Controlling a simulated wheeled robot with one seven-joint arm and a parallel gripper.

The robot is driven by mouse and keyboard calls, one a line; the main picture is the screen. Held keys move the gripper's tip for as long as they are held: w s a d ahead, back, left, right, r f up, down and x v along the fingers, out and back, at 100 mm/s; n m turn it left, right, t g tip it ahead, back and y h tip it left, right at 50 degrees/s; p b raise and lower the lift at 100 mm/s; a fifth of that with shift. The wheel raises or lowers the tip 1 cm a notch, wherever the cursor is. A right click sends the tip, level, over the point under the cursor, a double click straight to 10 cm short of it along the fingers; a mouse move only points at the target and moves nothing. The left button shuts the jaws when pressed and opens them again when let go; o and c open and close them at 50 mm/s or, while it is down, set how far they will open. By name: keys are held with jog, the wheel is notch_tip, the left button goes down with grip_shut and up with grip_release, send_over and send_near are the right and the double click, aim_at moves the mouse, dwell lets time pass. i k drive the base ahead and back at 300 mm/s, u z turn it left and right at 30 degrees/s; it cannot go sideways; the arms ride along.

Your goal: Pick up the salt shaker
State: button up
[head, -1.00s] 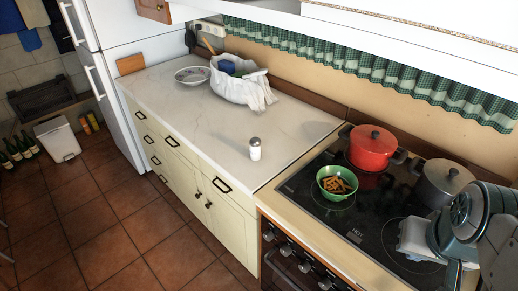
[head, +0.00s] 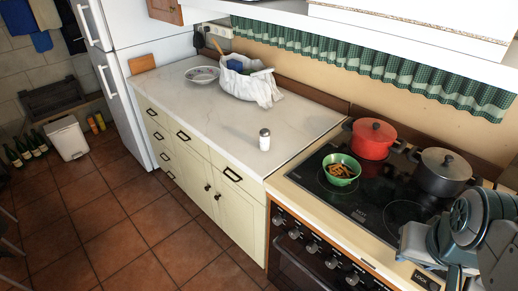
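The salt shaker (head: 264,140) stands upright on the pale marble-look counter (head: 215,115), near its right end. It has a white body and a dark grey cap. Nothing touches it. My arm shows at the lower right of the head view, over the right side of the stove, well apart from the shaker. The fingers of my gripper cannot be made out, so I cannot tell whether it is open or shut.
On the stove (head: 350,205) stand a green bowl (head: 341,170) of brown sticks, a red pot (head: 374,139) and a grey pot (head: 440,171). A white bag (head: 247,84) and a plate (head: 202,74) lie farther back on the counter. The counter around the shaker is clear.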

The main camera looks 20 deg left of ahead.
aim_at(264, 134)
jog(key=k, duration=0.2)
jog(key=u, duration=2.15)
jog(key=i, duration=3.1)
jog(key=z, duration=4.05)
